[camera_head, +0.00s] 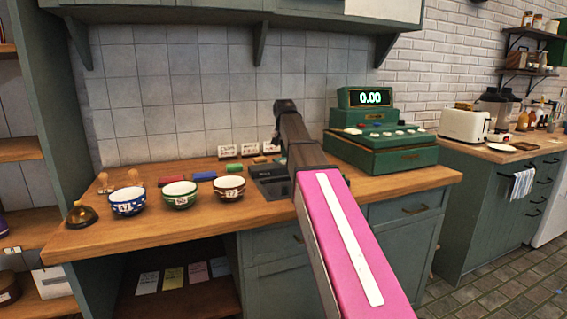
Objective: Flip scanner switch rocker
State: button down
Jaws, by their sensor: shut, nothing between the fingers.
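My gripper (276,142) shows only as a small dark part at the left edge of the arm. It is shut and empty. Its fingertips are mostly hidden, so I cannot tell whether it touches the device.
A blue bowl (128,201), a green bowl (180,195) and a brown bowl (229,188) stand left of the device. A bell (81,215) is at the far left. A green cash register (381,156) stands right of my arm. Small coloured blocks and cards lie behind the bowls.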

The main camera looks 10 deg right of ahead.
aim_at(285, 162)
jog(key=shift+f, duration=1.2)
dwell(0.8)
jog(key=shift+r, duration=3.5)
